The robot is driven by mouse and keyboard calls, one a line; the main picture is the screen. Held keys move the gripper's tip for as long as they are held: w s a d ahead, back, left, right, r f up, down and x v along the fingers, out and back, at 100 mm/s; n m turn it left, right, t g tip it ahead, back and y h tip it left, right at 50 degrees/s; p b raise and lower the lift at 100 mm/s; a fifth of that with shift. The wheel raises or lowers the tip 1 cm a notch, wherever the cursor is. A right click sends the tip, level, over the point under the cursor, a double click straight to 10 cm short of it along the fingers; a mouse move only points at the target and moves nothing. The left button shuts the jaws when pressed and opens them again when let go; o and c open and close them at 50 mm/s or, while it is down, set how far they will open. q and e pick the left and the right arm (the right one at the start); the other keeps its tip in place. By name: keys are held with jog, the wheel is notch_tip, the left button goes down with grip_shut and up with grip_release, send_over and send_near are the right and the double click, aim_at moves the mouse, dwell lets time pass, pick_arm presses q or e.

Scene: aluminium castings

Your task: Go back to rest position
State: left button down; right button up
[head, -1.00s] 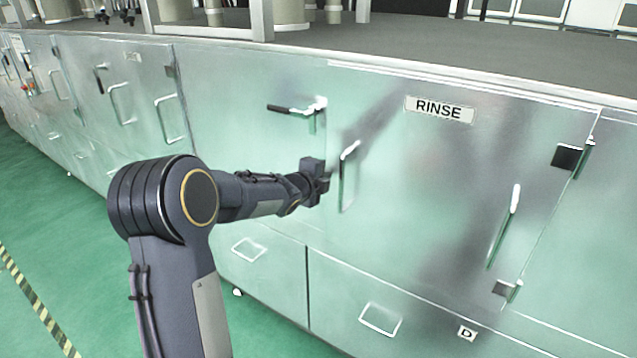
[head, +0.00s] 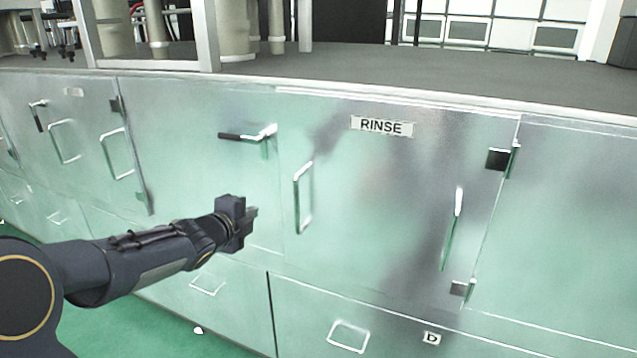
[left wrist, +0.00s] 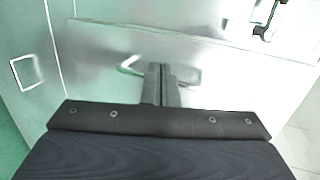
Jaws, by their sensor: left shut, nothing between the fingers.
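My left gripper (head: 254,214) is in front of the metal cabinet, left of the RINSE door (head: 375,190) and its left handle (head: 302,198). It is shut and empty, apart from the handle in the head view. In the left wrist view the two fingers (left wrist: 161,70) are together, with a handle (left wrist: 130,66) partly hidden behind them. The RINSE door looks closed. My right gripper is not in view.
A latch lever (head: 248,136) sits on the panel above my left gripper. A second handle (head: 453,228) and dark hinges are on the door's right side. Drawers with handles (head: 348,336) run below. Green floor (head: 150,325) is open at the lower left.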

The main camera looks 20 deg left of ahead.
pick_arm(q)
jog(key=s+d+f+n+g+h, duration=0.1)
jog(key=s+d+f+n+g, duration=0.2)
jog(key=s+d+n, duration=0.3)
jog(key=s+d+f+n+g+h, duration=0.2)
jog(key=s+d+n, duration=0.4)
jog(key=s, duration=0.8)
jog(key=s+d+f+n+g+h, duration=0.1)
jog(key=s+d+f+n+g, duration=0.2)
jog(key=s+d+n, duration=0.4)
jog(key=s+f, duration=0.1)
jog(key=s, duration=0.2)
jog(key=shift+d+g+h, duration=0.25)
jog(key=shift+g+h, duration=0.15)
jog(key=shift+s+r, duration=0.1)
